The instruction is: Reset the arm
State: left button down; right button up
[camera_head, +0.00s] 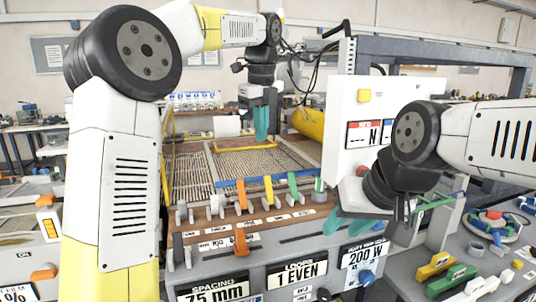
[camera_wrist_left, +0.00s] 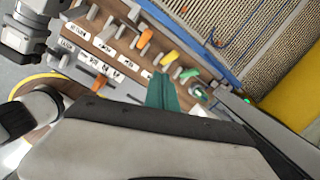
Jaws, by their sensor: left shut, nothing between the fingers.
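My left gripper (camera_head: 261,124) hangs over the mesh bed with its teal fingers pointing down. The fingers are together with nothing between them, and they also show in the left wrist view (camera_wrist_left: 162,92). My right gripper (camera_head: 350,222) is low at the right of the lever panel, in front of the white control box. Its teal fingers look spread apart, with nothing visible between them. My right arm's wrist partly hides the box and the panel's right end.
The mesh bed (camera_head: 192,172) lies behind a blue bar (camera_head: 228,184). Orange and green levers (camera_head: 241,193) stand on the front panel. The white control box (camera_head: 340,105) rises beside the bed. A yellow roll (camera_head: 308,124) is behind. Colored parts (camera_head: 433,267) lie at lower right.

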pick_arm(q)
jog(key=s+a+n+t, duration=0.1)
jog(key=s+a+n, duration=0.5)
jog(key=s+n, duration=0.3)
jog(key=s+a+f+n+t+h, duration=0.1)
jog(key=s+a+f+n, duration=0.2)
jog(key=s+f+n, duration=0.2)
jog(key=s+a+f+n+t+h, duration=0.1)
jog(key=s+a+f+n+t, duration=0.1)
jog(key=s+f+n, duration=0.4)
jog(key=s+a+n, duration=0.1)
jog(key=s+n, duration=0.4)
jog(key=n, duration=0.1)
jog(key=shift+s+a+f+n, duration=0.25)
jog(key=shift+s+a+n, duration=0.05)
jog(key=shift+s+n, duration=0.1)
